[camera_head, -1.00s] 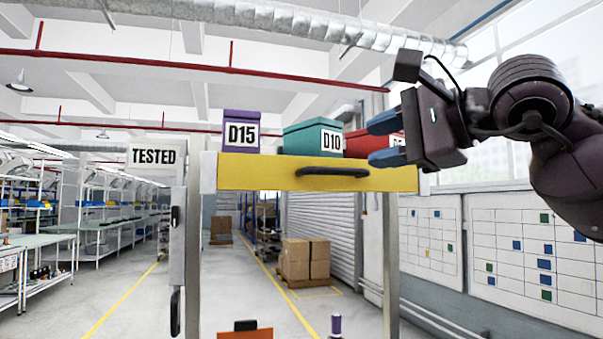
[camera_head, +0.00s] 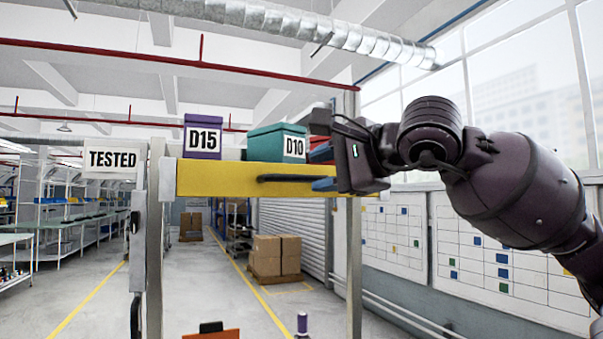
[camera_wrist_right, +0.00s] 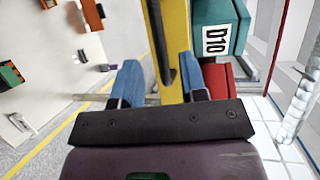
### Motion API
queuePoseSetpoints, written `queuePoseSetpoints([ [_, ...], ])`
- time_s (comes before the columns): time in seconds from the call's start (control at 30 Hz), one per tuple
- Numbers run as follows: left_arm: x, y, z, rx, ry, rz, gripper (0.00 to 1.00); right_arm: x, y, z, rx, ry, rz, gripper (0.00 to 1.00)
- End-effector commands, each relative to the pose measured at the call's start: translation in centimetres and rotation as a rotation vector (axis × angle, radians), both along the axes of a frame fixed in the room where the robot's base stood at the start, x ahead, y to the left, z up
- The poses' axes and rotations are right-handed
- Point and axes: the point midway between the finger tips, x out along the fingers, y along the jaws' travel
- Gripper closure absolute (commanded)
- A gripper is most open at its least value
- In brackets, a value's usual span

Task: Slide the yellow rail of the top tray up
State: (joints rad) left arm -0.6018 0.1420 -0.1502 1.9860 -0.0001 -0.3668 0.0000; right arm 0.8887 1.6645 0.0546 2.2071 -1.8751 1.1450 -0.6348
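The yellow rail (camera_head: 220,177) runs across the front of the top tray, with a dark handle (camera_head: 285,178) on its face. My right gripper (camera_head: 322,168) is at the rail's right part, close to the handle's right end. In the right wrist view the gripper (camera_wrist_right: 162,82) is open, its blue fingers on either side of the yellow rail (camera_wrist_right: 178,25). The rail is nearer the right finger there; I cannot tell whether they touch. The handle (camera_wrist_right: 160,45) shows at the rail's left edge. My left gripper is out of view.
On the tray stand a purple D15 box (camera_head: 202,140), a teal D10 box (camera_head: 275,143) and a red box (camera_wrist_right: 218,82), partly hidden in the head view. A TESTED sign (camera_head: 112,159) is left of the rack. Pale upright posts (camera_head: 155,250) flank open space below.

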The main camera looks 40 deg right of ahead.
Motion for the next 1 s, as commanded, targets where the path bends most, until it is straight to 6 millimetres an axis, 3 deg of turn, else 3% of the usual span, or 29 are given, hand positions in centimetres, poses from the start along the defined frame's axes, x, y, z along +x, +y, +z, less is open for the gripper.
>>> queuePoseSetpoints([
  [0.43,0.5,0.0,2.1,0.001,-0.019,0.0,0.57,4.5,0.7,-0.8,0.003,-0.001,0.001,0.61],
  [0.87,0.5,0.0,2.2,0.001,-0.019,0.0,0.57,5.3,0.9,-1.1,0.0,0.0,0.001,0.61],
  [1.0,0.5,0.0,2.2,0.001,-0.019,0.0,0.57,5.3,0.9,-1.1,0.0,0.0,0.001,0.79],
])
